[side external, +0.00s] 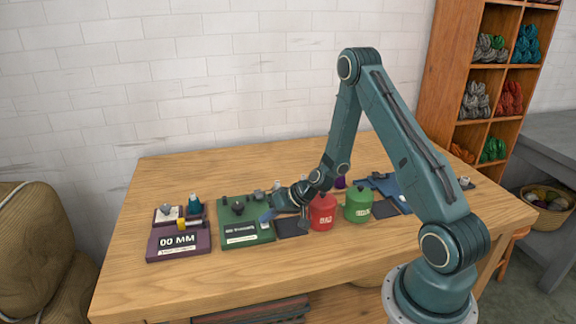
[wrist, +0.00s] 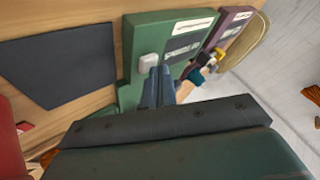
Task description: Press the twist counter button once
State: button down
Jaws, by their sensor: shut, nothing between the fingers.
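A green counter box (side external: 246,230) with a dark display and a white label stands on the table, left of centre. I take it to be the twist counter, though its small text is too blurred to read. A pale square button (wrist: 148,62) sits on its near edge in the wrist view. My gripper (side external: 266,217) is shut and empty, its blue fingers pointing down at the right side of the green box. In the wrist view the fingertips (wrist: 157,75) are right beside the button. I cannot tell whether they touch it.
A purple box (side external: 180,242) reading "00 MM" stands left of the green one. A dark pad (side external: 292,228), a red canister (side external: 322,214) and a green canister (side external: 358,206) stand to the right. The table front (side external: 200,290) is clear.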

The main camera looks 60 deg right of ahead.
aim_at(269, 225)
jog(key=shift+r, duration=0.85)
jog(key=shift+r, duration=0.1)
jog(key=shift+r, duration=2.45)
